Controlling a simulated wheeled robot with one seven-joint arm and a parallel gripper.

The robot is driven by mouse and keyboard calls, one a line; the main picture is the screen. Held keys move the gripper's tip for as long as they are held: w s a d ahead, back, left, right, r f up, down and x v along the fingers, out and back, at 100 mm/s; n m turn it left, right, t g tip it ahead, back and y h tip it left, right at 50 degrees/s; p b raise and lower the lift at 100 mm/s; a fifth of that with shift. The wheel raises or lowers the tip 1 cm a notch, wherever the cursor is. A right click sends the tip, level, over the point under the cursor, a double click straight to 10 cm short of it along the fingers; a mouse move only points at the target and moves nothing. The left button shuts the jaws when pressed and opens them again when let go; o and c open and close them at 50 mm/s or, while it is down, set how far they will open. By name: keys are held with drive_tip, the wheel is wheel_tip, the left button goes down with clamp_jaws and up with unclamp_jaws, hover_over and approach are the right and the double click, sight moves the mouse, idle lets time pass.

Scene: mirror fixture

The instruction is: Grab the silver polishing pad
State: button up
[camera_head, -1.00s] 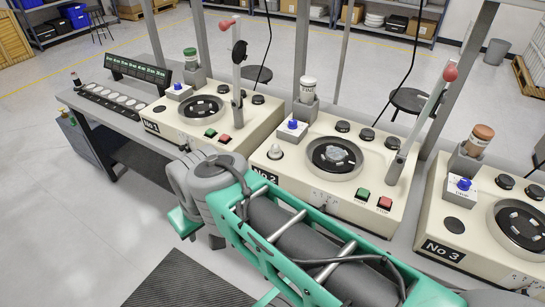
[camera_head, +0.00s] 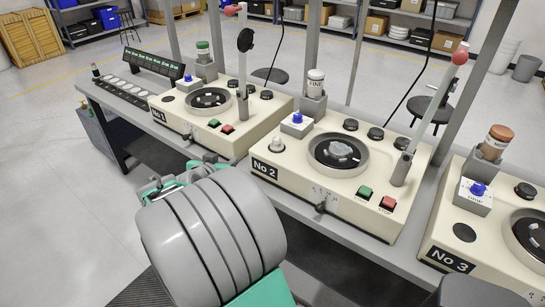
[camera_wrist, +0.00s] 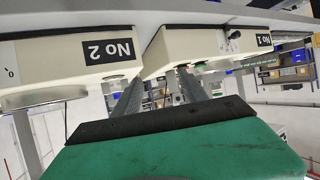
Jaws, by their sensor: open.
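Machine No 2 (camera_head: 335,185) holds a dark round dish with a silvery-grey piece (camera_head: 341,153) in its middle. A small silver-white rounded piece (camera_head: 277,144) stands on its left corner. A row of pale silver discs (camera_head: 125,89) lies in a dark strip at the bench's left end. I cannot tell which is the silver polishing pad. My gripper (camera_head: 168,185), partly hidden behind my grey arm joint, is low in front of the bench, apart from all of these. In the wrist view my gripper (camera_wrist: 158,82) shows two separated grey fingers, open with nothing between them.
Machine No 1 (camera_head: 235,143) stands left of No 2 and machine No 3 (camera_head: 450,235) right. Upright posts and red-knobbed levers (camera_head: 460,55) rise above the bench. The bench's front edge (camera_head: 300,207) is close to my arm. Open floor (camera_head: 50,180) lies left.

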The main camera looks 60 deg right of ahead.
sight(275, 140)
drive_tip(key=s+d+h, duration=0.2)
drive_tip(key=s+d, duration=0.1)
drive_tip(key=d, duration=0.2)
drive_tip(key=s+d+m+g+h, duration=0.1)
drive_tip(key=s+d+h, duration=0.1)
drive_tip(key=d, duration=0.4)
drive_tip(key=s+d+f+m+g+h, duration=0.1)
drive_tip(key=s+d, duration=0.2)
drive_tip(key=d, duration=0.3)
drive_tip(key=shift+s+d+f+h, duration=0.1)
drive_tip(key=shift+s+d+h, duration=0.15)
drive_tip(key=shift+s+h, duration=0.15)
clamp_jaws()
